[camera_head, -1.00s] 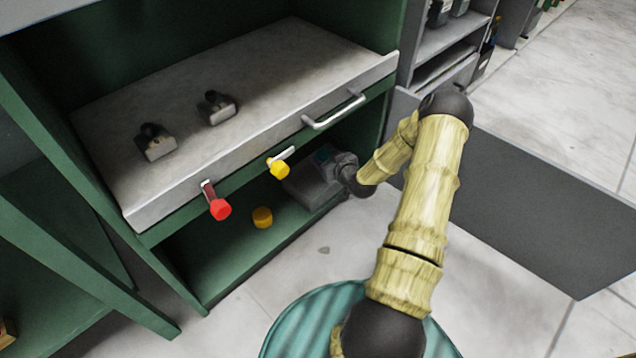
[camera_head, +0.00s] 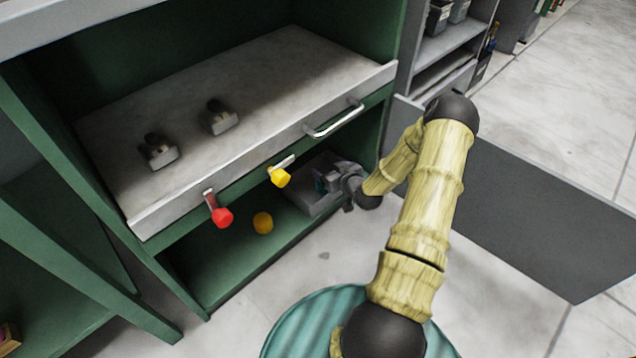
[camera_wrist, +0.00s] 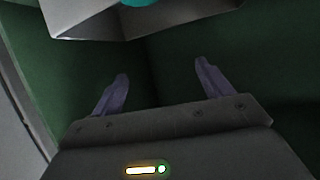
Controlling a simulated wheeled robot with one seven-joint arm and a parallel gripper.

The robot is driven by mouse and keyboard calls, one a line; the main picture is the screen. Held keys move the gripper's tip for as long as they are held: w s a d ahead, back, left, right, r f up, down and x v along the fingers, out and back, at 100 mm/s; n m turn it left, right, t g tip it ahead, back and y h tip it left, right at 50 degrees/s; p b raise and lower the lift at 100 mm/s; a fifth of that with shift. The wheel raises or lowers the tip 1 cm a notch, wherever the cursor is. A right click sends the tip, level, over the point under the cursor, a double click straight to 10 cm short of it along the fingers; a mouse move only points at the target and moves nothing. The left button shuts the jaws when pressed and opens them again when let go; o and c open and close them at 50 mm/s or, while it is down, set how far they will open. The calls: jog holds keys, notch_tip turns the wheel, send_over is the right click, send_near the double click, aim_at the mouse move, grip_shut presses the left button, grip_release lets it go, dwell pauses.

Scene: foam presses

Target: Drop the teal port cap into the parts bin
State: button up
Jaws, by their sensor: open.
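The teal port cap (camera_wrist: 135,2) shows as a rounded teal piece at the top edge of the wrist view, within the outline of the grey parts bin (camera_wrist: 85,22). In the head view a small bit of teal (camera_head: 320,182) shows at the bin (camera_head: 312,203), partly hidden by my gripper (camera_head: 337,178). The bin is on the lower green shelf, at its right end. In the wrist view my gripper (camera_wrist: 161,70) has its two fingers spread apart with nothing between them. The cap lies beyond the fingertips, apart from them.
Above the bin is a grey worktop (camera_head: 250,90) with a drawer-style handle (camera_head: 335,120). A loose yellow-orange cap (camera_head: 263,222) is on the lower shelf, left of the bin.

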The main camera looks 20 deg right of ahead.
jog(key=p+v, duration=0.6)
jog(key=v, duration=0.8)
jog(key=shift+s+p, duration=0.25)
jog(key=shift+p, duration=0.15)
jog(key=shift+w, duration=0.1)
